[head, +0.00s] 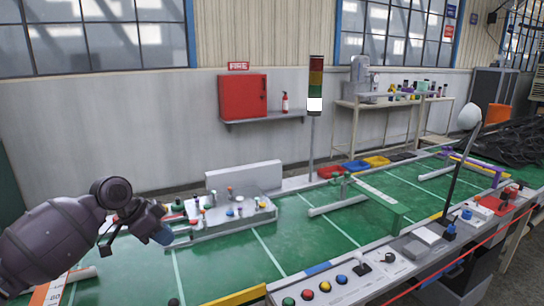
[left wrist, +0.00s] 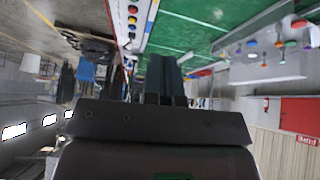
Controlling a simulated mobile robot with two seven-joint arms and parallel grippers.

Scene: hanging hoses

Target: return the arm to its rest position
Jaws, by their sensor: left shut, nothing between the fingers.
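My left arm comes in from the left edge in the head view, over the green work surface (head: 330,225). My left gripper (head: 161,235) is at the end of it, left of the grey fixture plate (head: 243,220) with its small colored knobs. In the left wrist view the two dark fingers (left wrist: 166,72) lie together, shut with nothing between them. They point out over the scene, which shows upside down there. My right arm and gripper are not in view.
Push buttons and a joystick (head: 361,268) line the front panel. A signal tower (head: 315,85) stands behind the table, and a red fire cabinet (head: 242,97) hangs on the wall. A thin dark pole with a white top (head: 469,117) rises at right. The middle green surface is mostly clear.

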